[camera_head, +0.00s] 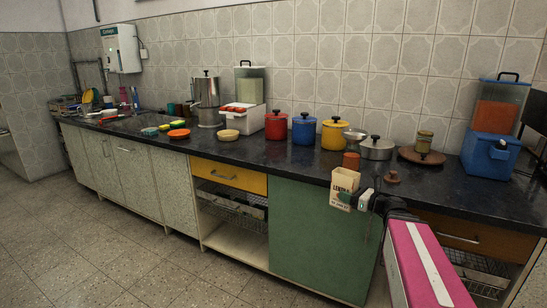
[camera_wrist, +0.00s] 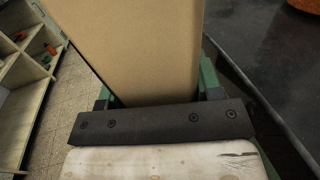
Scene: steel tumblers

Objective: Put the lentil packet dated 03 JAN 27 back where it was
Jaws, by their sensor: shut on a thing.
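A cream lentil packet (camera_head: 345,186) is held upright by my gripper (camera_head: 358,200) in the head view, in front of the counter's front edge and the green cabinet door. Dark and green lettering shows on its face, but I cannot read the date. In the wrist view the packet is a plain tan face (camera_wrist: 140,45) that fills the top middle, between the green fingers. My gripper is shut on the packet. The fingertips are mostly hidden behind it.
The dark counter (camera_head: 300,155) holds red (camera_head: 276,125), blue (camera_head: 304,130) and yellow (camera_head: 335,134) canisters, a steel pot (camera_head: 377,149) and a round wooden board (camera_head: 422,156). A blue dispenser (camera_head: 490,153) stands at the right. Open shelves with wire baskets (camera_head: 230,200) lie left of the green door (camera_head: 315,240).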

